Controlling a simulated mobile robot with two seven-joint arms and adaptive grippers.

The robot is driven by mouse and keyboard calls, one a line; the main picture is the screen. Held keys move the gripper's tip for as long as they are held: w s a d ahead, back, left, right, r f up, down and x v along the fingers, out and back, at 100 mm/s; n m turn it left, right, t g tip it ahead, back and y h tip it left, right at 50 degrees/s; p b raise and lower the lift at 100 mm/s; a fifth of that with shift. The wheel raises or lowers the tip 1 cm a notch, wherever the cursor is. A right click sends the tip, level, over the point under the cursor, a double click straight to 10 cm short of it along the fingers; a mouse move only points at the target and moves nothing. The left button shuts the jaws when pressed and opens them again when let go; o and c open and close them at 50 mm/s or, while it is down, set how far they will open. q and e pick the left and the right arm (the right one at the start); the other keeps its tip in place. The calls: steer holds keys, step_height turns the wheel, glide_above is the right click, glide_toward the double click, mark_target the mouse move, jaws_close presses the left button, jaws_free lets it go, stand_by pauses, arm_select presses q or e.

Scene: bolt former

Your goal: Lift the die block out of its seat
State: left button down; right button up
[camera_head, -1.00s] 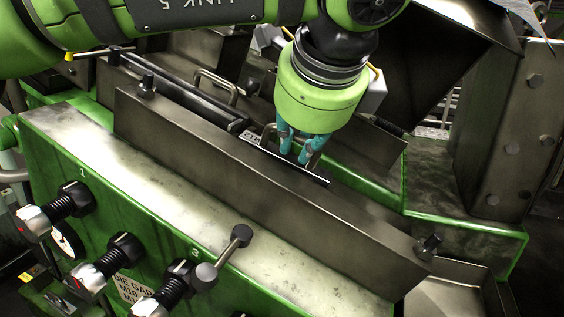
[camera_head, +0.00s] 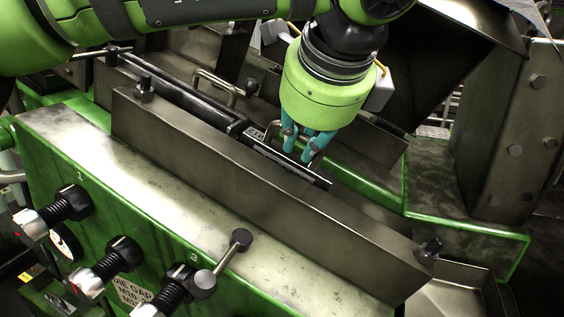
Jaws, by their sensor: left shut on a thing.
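The die block (camera_head: 266,154) is a dark block with light markings, in the slot behind the long steel front plate (camera_head: 230,170). Its upper front face shows above the plate's top edge, and its lower part is hidden. My left gripper (camera_head: 304,154) has teal fingers pointing down at the block's top. It is shut on the block, at what looks like its handle, which the fingers partly hide. My right gripper is not in view.
Another dark block with a metal bar handle (camera_head: 218,84) lies in the slot to the left. A dark hood (camera_head: 425,60) and a bolted steel column (camera_head: 515,130) stand at the right. Threaded bolts and a lever (camera_head: 225,262) stick out at the front.

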arm_select(q)
steer(key=shift+s+d+r+p, duration=0.1)
steer(key=shift+d+r+p, duration=0.25)
steer(key=shift+r, duration=0.55)
steer(key=shift+s+d+r+p, duration=0.1)
steer(key=shift+d+r+p, duration=0.1)
steer(key=shift+r+p, duration=0.5)
steer(key=shift+s+d+r+p, duration=0.1)
steer(key=shift+d+r+p, duration=0.15)
steer(key=shift+r, duration=0.85)
steer(key=shift+d, duration=0.1)
steer(key=s+a+r+h+b, duration=0.1)
steer(key=s+r+h+b, duration=0.1)
steer(key=s, duration=0.3)
steer(key=s+a+r+n+g+h+b, duration=0.1)
steer(key=s+a+r+b, duration=0.1)
steer(key=s+r+b, duration=0.1)
steer(key=shift+s+h+b, duration=0.4)
steer(key=shift+s+b, duration=0.1)
steer(key=shift+s, duration=0.35)
